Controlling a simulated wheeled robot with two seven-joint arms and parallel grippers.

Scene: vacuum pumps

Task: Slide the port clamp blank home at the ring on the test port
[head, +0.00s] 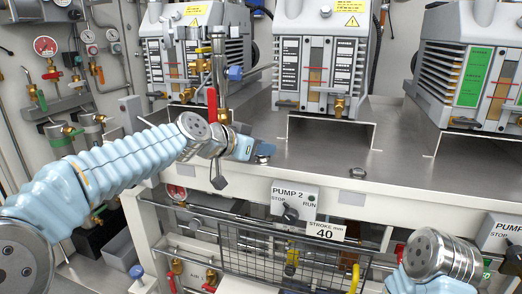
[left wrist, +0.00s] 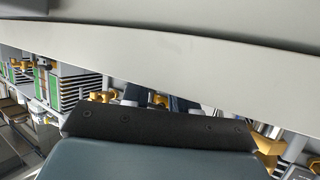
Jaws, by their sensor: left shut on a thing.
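My left gripper (head: 256,149) reaches in from the left over the front edge of the steel bench top. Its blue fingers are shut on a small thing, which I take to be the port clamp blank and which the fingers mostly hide. A metal pipe stand (head: 222,62) with a red-handled valve (head: 212,104) and a blue knob (head: 235,73) rises just behind my left wrist. I cannot make out the test port's ring. In the left wrist view the finger ends (left wrist: 158,101) show only partly behind a dark bar. My right wrist is at lower right, its gripper out of view.
Several grey pumps stand along the back of the bench (head: 330,166). Below its front edge are the PUMP 2 switch box (head: 294,203), a stroke sign (head: 325,232) and a wire basket (head: 265,252). Gauges and valves line the left wall. The bench right of my left gripper is mostly clear.

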